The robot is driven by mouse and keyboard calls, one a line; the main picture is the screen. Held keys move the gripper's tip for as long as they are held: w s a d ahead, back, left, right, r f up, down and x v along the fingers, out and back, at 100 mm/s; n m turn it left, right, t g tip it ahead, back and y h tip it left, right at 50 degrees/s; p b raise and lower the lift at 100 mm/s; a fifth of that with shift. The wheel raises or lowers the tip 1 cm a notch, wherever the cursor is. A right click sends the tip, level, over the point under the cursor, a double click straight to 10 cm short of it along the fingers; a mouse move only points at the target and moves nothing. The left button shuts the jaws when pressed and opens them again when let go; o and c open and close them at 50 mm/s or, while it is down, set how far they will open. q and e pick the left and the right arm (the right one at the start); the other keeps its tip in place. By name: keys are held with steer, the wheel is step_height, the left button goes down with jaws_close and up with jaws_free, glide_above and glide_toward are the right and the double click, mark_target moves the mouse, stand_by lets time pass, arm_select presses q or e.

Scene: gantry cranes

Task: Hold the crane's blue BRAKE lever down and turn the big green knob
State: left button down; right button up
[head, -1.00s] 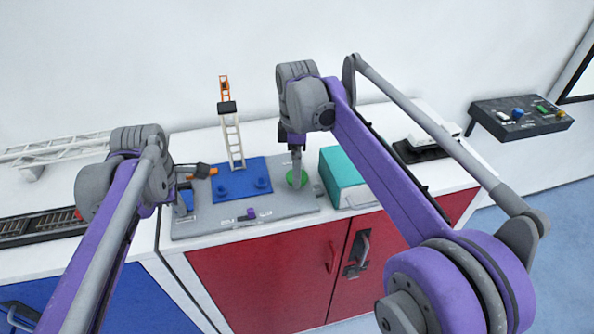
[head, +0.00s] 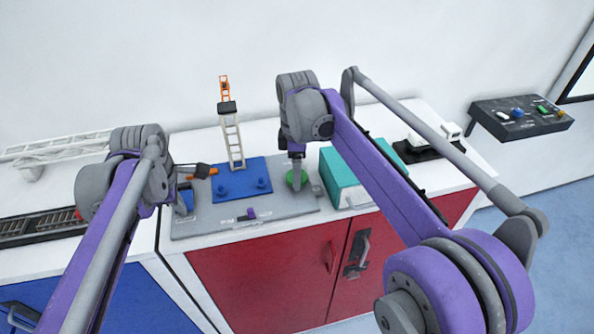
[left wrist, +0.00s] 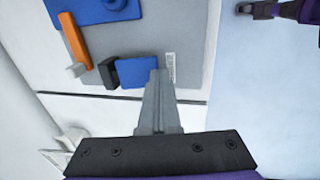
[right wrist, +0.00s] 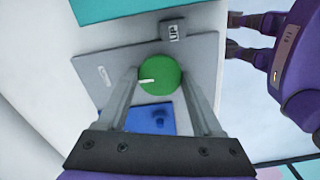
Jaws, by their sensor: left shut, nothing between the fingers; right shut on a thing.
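The green knob (right wrist: 160,76) is round with a white mark and sits on the grey crane panel (right wrist: 188,58). It also shows in the head view (head: 304,181), partly hidden by my right gripper (head: 296,182). My right gripper (right wrist: 160,78) is shut on the knob, one finger on each side. The blue brake lever (left wrist: 137,71) is beside a black block at the panel's edge; it also shows in the head view (head: 187,197). My left gripper (left wrist: 160,72) is shut and empty, its tips at the lever's side edge; I cannot tell how firmly they press.
A blue plate (head: 240,178) carries the crane mast (head: 233,140). A teal box (head: 343,178) stands close right of the knob. A black control box (head: 520,118) is on the wall.

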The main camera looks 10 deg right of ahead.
steer(key=shift+m, duration=0.3)
steer(key=m, duration=1.1)
steer(key=shift+m, duration=0.3)
steer(key=m, duration=1.1)
steer(key=shift+m, duration=0.4)
steer(key=o, duration=1.4)
steer(key=shift+c, duration=0.2)
